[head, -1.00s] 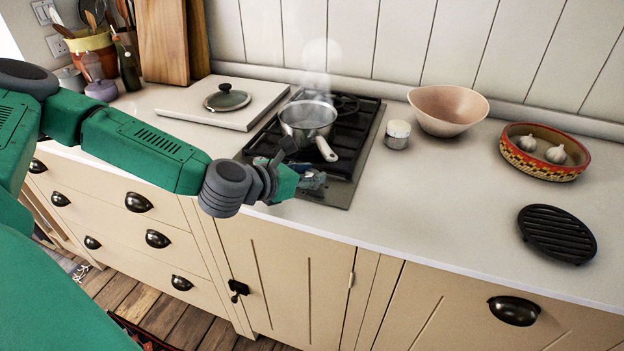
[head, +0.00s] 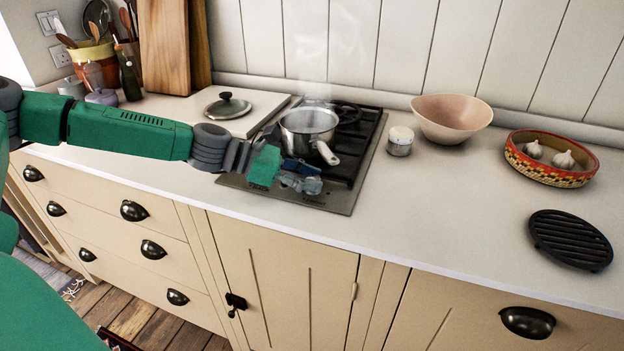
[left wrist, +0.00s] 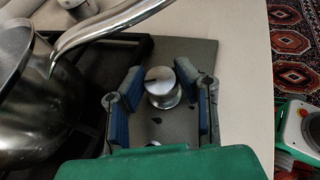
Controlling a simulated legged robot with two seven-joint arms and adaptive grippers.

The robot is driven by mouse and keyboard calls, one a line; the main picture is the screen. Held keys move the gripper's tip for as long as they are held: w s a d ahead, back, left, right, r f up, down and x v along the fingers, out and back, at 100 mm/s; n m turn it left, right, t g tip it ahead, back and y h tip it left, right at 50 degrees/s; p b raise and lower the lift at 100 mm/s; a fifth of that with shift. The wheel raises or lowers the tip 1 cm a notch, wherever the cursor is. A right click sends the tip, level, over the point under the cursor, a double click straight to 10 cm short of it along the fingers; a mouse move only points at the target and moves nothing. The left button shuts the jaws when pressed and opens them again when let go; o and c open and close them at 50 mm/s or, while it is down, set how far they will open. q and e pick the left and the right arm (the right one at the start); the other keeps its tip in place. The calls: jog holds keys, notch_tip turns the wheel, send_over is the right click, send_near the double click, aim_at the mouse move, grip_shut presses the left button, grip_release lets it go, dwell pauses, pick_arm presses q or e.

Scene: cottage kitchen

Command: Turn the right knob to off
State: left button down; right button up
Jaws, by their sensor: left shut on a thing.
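The right knob (left wrist: 162,90) is a round silver knob on the hob's grey front panel, seen in the left wrist view. My left gripper (left wrist: 160,76) has its blue-padded fingers on either side of it, shut on it. In the head view my left gripper (head: 308,178) is over the front strip of the hob (head: 338,201) and hides the knob there. I cannot read the knob's setting clearly. A steel saucepan (head: 305,128) stands on the hob just behind the gripper, steam rising from it. My right gripper is not in view.
The saucepan's handle (head: 327,153) points forward, close to my gripper. A lidded jar (head: 399,142), a pink bowl (head: 452,119), a basket with garlic (head: 552,172) and a black trivet (head: 571,240) are to the right. A pot lid (head: 228,106) lies on the board at left.

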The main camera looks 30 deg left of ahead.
pick_arm(q)
jog(key=shift+w+a, duration=0.1)
jog(key=shift+a, duration=0.05)
dwell(0.3)
jog(key=c, duration=1.2)
grip_release()
jog(key=shift+a, duration=0.1)
jog(key=shift+a, duration=0.1)
jog(key=shift+v, duration=5)
jog(key=shift+s+a+r, duration=0.15)
jog(key=shift+s+a, duration=0.25)
jog(key=shift+a, duration=0.35)
